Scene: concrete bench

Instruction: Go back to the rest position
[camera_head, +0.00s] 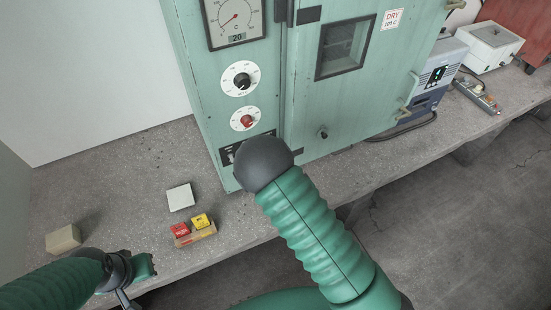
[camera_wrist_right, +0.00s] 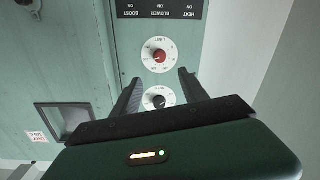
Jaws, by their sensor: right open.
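My right arm (camera_head: 310,225) reaches up to the front of a green oven (camera_head: 195,95), its dark rounded end covering part of the lower front. The fingers are hidden in the head view. In the right wrist view, which is upside down, my right gripper (camera_wrist_right: 162,82) is open and empty, facing the panel. A dial with a red knob (camera_wrist_right: 159,56) and a dial with a black knob (camera_wrist_right: 157,100) show between or just beyond its fingers. My left gripper (camera_head: 130,275) is low at the left, over the bench's front edge; its finger opening is unclear.
On the concrete bench (camera_head: 120,170) lie a white block (camera_head: 180,197), a small tray (camera_head: 196,237) with red and yellow boxes, and a tan block (camera_head: 63,238). The oven door (camera_head: 350,95) is shut. A blue-grey device (camera_head: 432,85) and power strip (camera_head: 478,97) stand right.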

